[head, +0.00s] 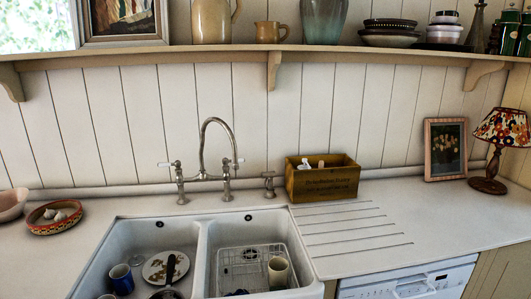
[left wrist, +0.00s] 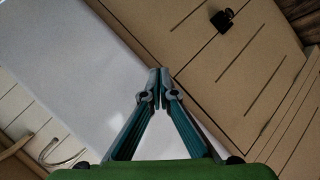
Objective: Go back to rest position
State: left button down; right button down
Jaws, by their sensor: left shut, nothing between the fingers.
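My left gripper (left wrist: 158,76) shows in the left wrist view with its two teal-and-grey fingers together at the tips, shut and empty. It points towards a plain pale surface and a tan surface with dark lines. Neither of my grippers shows in the head view. My right gripper is in neither view.
A double sink (head: 203,230) with dishes is set in the white counter. A wooden box (head: 322,183), framed picture (head: 445,149) and lamp (head: 497,140) stand to its right. A shelf (head: 345,52) with crockery runs above. The grooved drainboard (head: 350,232) is clear.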

pick_arm(q)
jog(key=s+f+m+g, duration=0.3)
jog(key=s+f, duration=0.6)
jog(key=f, duration=0.2)
jog(key=s+a+f+m+g, duration=0.2)
jog(key=s+f, duration=0.3)
jog(key=s, duration=0.7)
jog(key=s+a+f+m+g+y, duration=0.1)
jog(key=s+a+f+m+g, duration=0.2)
jog(key=s+f, duration=0.3)
jog(key=s+a+f+m+g+y, duration=0.1)
jog(key=s+f, duration=0.5)
jog(key=s, duration=1.1)
jog(key=a+m+g, duration=0.1)
jog(key=a+m, duration=0.1)
jog(key=m, duration=0.1)
jog(key=shift+s+a, duration=0.2)
jog(key=shift+s, duration=0.1)
